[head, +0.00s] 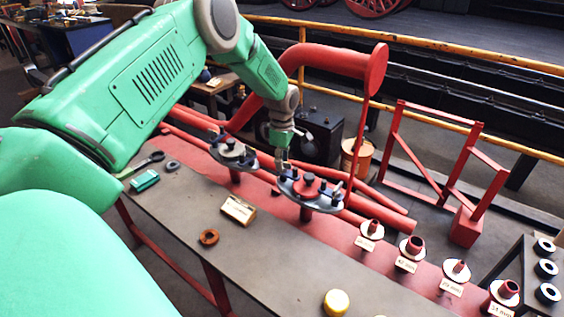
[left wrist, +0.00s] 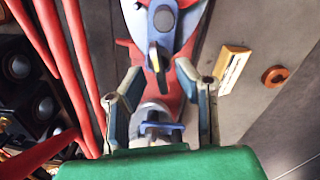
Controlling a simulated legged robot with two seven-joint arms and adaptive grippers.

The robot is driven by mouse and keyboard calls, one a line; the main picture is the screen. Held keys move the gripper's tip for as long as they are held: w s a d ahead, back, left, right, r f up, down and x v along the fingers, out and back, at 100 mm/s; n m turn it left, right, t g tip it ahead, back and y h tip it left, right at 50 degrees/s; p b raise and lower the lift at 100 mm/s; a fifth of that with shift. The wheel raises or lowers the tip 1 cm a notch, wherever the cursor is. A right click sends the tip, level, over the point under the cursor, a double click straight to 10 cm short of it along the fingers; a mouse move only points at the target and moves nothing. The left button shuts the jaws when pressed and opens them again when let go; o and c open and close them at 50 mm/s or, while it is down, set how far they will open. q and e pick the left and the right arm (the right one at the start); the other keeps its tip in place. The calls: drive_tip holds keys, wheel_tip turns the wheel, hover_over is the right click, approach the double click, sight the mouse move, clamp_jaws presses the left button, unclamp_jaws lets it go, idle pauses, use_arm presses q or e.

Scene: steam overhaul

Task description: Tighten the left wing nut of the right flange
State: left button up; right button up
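The right flange (head: 323,203) is a grey plate with a red central knob (head: 309,181) on a red post. My left gripper (head: 282,163) is low over its left edge, where the left wing nut is largely hidden in the head view. In the left wrist view the left gripper (left wrist: 160,74) is open. An upright dark and yellowish wing nut (left wrist: 157,56) with a blue part above it stands just beyond and between the fingertips; I cannot tell whether they touch. Another blue wing nut (left wrist: 161,129) lies lower, near the wrist. My right gripper is not in view.
Red pipes (head: 375,205) run along the bench's far side. A labelled wooden block (head: 238,210), an orange ring (head: 208,237) and a yellow cap (head: 337,302) lie on the grey bench top. Several labelled red fittings stand to the right.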

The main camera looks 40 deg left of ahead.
use_arm(q)
drive_tip(key=shift+a, duration=0.1)
clamp_jaws()
drive_tip(key=m+p, duration=0.1)
drive_tip(key=m, duration=0.1)
drive_tip(key=m+p, duration=0.1)
drive_tip(key=m, duration=0.1)
drive_tip(key=shift+w+a+r, duration=0.1)
drive_tip(key=shift+w, duration=0.1)
drive_tip(key=m+p, duration=0.1)
drive_tip(key=m, duration=0.4)
drive_tip(key=shift+w, duration=0.2)
drive_tip(key=m, duration=0.6)
drive_tip(key=shift+w+m, duration=0.25)
drive_tip(key=shift+m, duration=0.05)
drive_tip(key=m, duration=0.5)
drive_tip(key=shift+w+d+r+m, duration=0.1)
drive_tip(key=shift+d+m, duration=0.2)
drive_tip(key=shift+m, duration=0.1)
